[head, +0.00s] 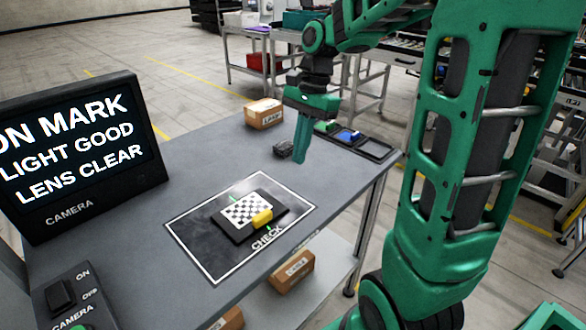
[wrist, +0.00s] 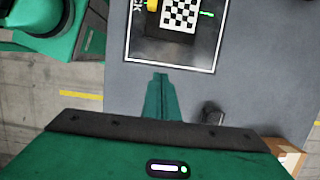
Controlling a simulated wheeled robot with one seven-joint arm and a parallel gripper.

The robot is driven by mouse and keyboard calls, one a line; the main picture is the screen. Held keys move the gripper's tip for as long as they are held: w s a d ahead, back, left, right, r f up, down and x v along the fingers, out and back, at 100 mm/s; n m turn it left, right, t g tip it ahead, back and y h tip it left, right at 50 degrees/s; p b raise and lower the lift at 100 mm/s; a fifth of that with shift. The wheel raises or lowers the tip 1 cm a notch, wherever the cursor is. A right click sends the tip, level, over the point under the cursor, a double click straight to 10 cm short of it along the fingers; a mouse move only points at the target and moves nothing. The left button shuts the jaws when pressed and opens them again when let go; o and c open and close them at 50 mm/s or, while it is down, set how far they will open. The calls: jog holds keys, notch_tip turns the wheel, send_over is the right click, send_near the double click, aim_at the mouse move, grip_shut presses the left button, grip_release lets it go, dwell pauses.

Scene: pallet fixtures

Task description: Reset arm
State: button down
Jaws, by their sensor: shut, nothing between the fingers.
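My gripper (head: 302,138) is green and points down, above the far right part of the grey table (head: 200,160). Its fingers are together and hold nothing. In the wrist view my gripper (wrist: 160,78) also shows as one closed green wedge over the table top. My green arm reaches in from the right in the head view. A checkerboard plate (head: 246,210) with a yellow block (head: 262,217) on it lies inside the white-outlined CHECK mat (head: 190,240), apart from my gripper. The plate also shows at the top of the wrist view (wrist: 180,14).
A monitor (head: 75,150) reads "ON MARK, LIGHT GOOD, LENS CLEAR". A switch box (head: 75,300) stands at the front left. A small dark object (head: 283,149) sits beside my gripper, with a cardboard box (head: 263,113) behind. Trays (head: 374,149) line the right edge.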

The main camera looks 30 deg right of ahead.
jog(key=s+d+f+n+h, duration=0.1)
jog(key=s+d+f+n, duration=0.1)
jog(key=s, duration=0.9)
jog(key=s+d+f+n+h, duration=0.1)
jog(key=s+d+n, duration=0.3)
jog(key=s, duration=0.7)
jog(key=f+n, duration=0.1)
jog(key=n, duration=0.1)
jog(key=shift+s+d+n+t, duration=0.3)
jog(key=shift+d+t, duration=0.1)
jog(key=shift+f, duration=0.1)
jog(key=shift+w+f+h, duration=0.25)
jog(key=shift+w+h, duration=0.05)
jog(key=shift+w, duration=0.35)
